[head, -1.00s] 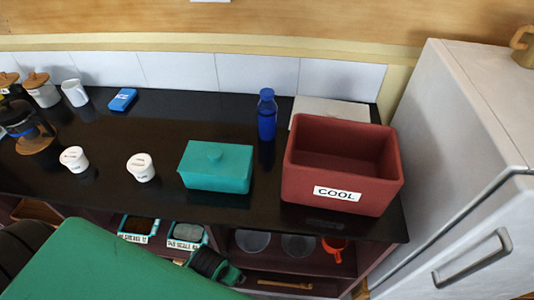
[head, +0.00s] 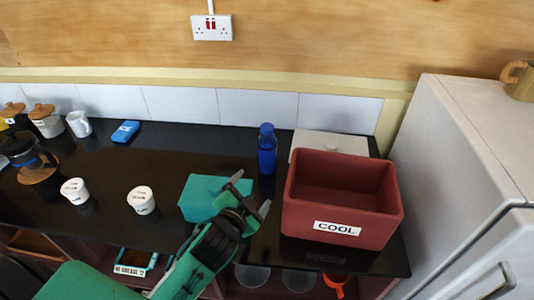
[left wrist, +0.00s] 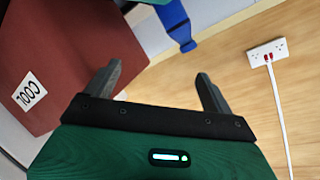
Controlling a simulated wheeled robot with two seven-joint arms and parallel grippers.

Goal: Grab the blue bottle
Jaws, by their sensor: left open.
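The blue bottle (head: 267,150) stands upright at the back of the black counter, left of the red COOL box. My right gripper is not in view.
The red COOL box (head: 346,225) stands close right of my left gripper, with a pale flat box (head: 333,142) behind it. Two white cups (head: 141,200) and a blue packet (head: 125,131) are on the left. A white fridge (head: 445,160) stands at right.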

